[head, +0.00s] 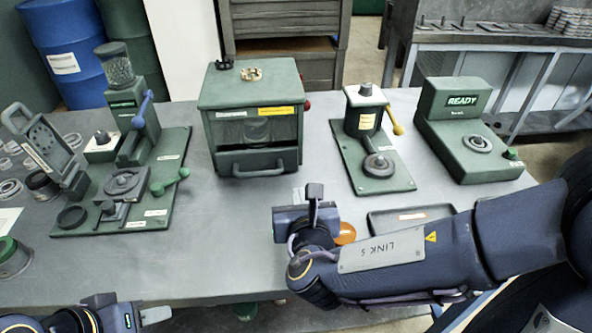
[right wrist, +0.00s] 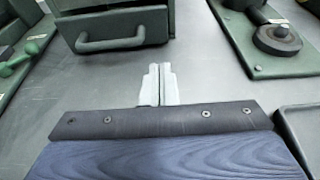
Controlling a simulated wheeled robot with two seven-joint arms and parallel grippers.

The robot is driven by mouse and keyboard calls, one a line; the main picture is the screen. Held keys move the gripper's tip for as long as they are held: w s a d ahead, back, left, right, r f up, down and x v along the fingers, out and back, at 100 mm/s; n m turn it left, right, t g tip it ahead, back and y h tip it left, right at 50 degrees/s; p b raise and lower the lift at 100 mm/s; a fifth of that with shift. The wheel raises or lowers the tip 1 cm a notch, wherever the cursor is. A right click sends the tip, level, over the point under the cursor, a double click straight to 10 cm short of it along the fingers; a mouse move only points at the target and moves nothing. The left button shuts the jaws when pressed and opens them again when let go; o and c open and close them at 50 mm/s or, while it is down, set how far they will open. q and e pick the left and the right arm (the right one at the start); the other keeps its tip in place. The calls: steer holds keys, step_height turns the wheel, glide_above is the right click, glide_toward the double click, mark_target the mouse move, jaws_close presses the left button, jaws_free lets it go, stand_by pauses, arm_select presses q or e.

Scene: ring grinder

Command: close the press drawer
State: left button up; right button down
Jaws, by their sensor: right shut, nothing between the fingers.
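The green press (head: 254,115) stands mid-table with a clear front window and yellow and white labels. Its drawer front (head: 254,161) with a bar handle (head: 258,172) is at the bottom; I cannot tell exactly how far out the drawer sits. In the right wrist view the drawer front (right wrist: 115,27) is at the upper left. My right gripper (right wrist: 160,70) is shut and empty, just in front of the drawer and to its right, apart from it. In the head view it is mostly hidden by my wrist. My left gripper (head: 155,316) is at the bottom left edge, its fingers only partly visible.
A green fixture board (head: 165,205) with levers is left of the press. A smaller lever station (head: 385,172) and a READY unit (head: 450,150) are to the right. A dark tray (head: 385,220) and an orange object (head: 345,234) lie near my right arm. The tabletop before the press is clear.

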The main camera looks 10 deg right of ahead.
mark_target(292, 159)
steer(key=x, duration=0.7)
steer(key=r+x, duration=0.1)
steer(key=x, duration=0.2)
steer(key=shift+w, duration=0.3)
steer(key=shift+f, duration=0.1)
steer(key=shift+w, duration=0.45)
steer(key=shift+w+b, duration=0.35)
steer(key=shift+w, duration=0.85)
steer(key=shift+d+r, duration=0.1)
steer(key=shift+r, duration=0.1)
